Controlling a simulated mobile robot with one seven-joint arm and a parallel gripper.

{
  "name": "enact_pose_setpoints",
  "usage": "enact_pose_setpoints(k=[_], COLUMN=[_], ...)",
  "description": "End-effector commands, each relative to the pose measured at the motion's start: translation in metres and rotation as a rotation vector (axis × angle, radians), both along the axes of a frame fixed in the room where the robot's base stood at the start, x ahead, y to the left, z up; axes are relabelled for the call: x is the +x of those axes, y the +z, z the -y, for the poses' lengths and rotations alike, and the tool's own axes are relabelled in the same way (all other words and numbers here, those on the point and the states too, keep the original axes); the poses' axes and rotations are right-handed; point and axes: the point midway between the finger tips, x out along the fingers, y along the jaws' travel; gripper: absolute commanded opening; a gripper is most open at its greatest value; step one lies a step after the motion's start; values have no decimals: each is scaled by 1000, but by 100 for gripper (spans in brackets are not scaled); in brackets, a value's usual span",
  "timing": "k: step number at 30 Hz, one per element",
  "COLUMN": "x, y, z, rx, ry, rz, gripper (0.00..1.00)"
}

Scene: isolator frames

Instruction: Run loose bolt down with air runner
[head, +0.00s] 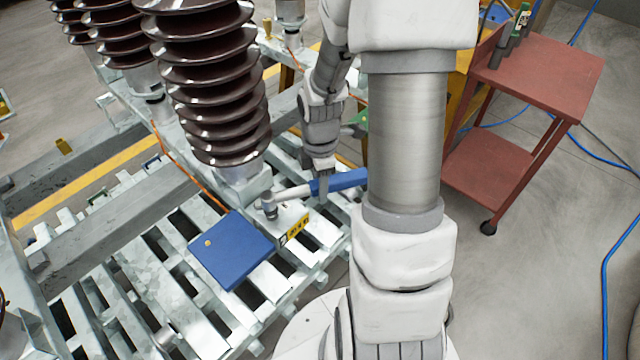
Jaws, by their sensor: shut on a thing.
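My gripper (322,188) is shut on the air runner (345,180), a tool with a blue body and a silver neck. The runner lies roughly level, its head (269,204) pointing left, at the foot of the large brown ribbed insulator (210,85). The head is over or on the pale metal base block beside the insulator's foot; I cannot tell whether it touches a bolt. The loose bolt cannot be made out, perhaps covered by the head. The right end of the runner's body is hidden behind my arm.
A blue flat plate (230,262) with a small brass-coloured spot lies on the slatted metal frame (150,265). A yellow-black label (297,229) is on the block. A red cart (550,70) with bottles stands right; a blue hose (606,270) crosses the floor.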

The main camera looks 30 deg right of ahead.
Motion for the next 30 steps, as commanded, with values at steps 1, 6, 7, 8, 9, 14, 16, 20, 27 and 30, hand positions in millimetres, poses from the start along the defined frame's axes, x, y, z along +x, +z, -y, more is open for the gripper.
enact_pose_setpoints(k=[1, 6, 7, 8, 9, 14, 16, 20, 27, 30], x=[1, 0, 0, 0, 0, 0, 0, 0, 1, 1], y=[-1, -5, -6, -6, -7, -11, -12, -14, -13, -13], z=[0, 0, 0, 0, 0, 0, 0, 0, 0, 0], rx=[0, 0, 0, 0, 0, 0, 0, 0, 0, 0], ry=[0, 0, 0, 0, 0, 0, 0, 0, 0, 0], rz=[2, 1, 1, 1, 1, 1, 1, 1, 2, 2], gripper=[0, 0, 0, 0, 0, 0, 0, 0, 0, 0])
